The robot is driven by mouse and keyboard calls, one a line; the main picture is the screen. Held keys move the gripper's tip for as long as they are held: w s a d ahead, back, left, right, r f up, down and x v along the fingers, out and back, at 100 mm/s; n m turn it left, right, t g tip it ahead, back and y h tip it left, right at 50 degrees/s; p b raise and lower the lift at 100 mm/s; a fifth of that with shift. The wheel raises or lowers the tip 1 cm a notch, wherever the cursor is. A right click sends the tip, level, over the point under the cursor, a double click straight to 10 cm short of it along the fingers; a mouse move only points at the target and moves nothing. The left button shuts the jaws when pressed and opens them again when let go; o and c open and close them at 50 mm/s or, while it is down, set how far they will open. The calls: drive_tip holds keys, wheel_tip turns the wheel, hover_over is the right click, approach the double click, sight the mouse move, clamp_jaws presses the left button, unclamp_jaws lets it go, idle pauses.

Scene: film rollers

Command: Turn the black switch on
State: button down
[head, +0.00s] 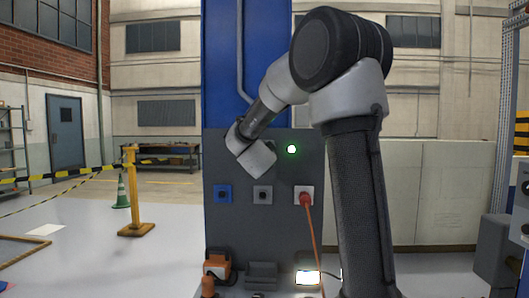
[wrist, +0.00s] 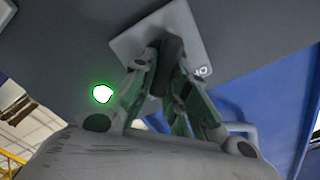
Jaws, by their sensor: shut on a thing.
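The black switch (wrist: 172,50) is a dark knob on a light grey plate (wrist: 136,44) in the wrist view. In the head view my wrist (head: 258,160) is in front of the grey panel (head: 230,230) and hides the switch and the fingers.
A green lamp (head: 291,149) glows on the panel, right of my wrist. Below are a blue socket (head: 222,193), a grey socket (head: 262,194) and a red plug (head: 306,199) with a hanging cable. An orange item (head: 217,266) and a lit screen (head: 308,277) stand low down.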

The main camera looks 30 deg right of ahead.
drive_tip(key=c, duration=1.4)
unclamp_jaws()
drive_tip(key=shift+s, duration=0.1)
drive_tip(key=v, duration=1.2)
